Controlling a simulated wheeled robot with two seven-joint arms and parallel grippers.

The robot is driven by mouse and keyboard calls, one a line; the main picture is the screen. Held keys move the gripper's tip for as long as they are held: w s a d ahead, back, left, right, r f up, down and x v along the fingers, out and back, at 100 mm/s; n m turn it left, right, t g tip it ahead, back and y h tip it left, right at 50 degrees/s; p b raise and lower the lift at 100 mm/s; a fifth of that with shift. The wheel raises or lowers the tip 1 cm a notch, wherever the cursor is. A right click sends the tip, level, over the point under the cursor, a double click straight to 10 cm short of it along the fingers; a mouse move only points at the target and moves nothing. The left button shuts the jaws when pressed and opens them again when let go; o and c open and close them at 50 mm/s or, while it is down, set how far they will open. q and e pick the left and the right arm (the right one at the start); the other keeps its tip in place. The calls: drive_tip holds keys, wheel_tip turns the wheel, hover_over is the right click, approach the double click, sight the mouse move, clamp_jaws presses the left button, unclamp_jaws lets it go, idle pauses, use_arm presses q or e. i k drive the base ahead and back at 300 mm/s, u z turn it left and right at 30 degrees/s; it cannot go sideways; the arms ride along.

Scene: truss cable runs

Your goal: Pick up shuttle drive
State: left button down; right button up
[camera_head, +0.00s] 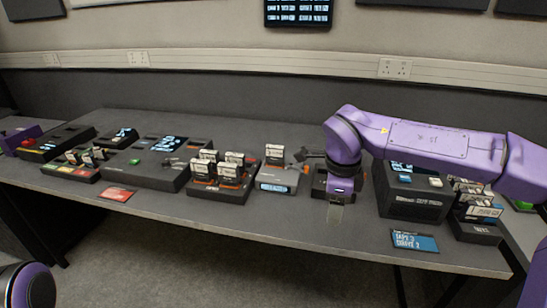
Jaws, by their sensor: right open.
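Several small dark drives with white labels (234,160) stand upright in a dark holder (222,191) at the middle of the table. One similar drive (274,152) stands in a grey unit with a lit screen (276,180), just right of that holder. I cannot tell by sight which one is the shuttle drive. My right gripper (336,211) points down, open, near the table's front edge, to the right of the grey unit. It hides part of a dark device (320,184) behind it. My left gripper is out of view.
A large dark box (412,202) and a holder with labelled cards (477,229) stand on the right. A blue card (414,241) and a red card (116,193) lie near the front edge. A wide dark console (150,169) is on the left. The table's back strip is clear.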

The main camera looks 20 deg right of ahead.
sight(275, 155)
drive_tip(key=i, duration=1.35)
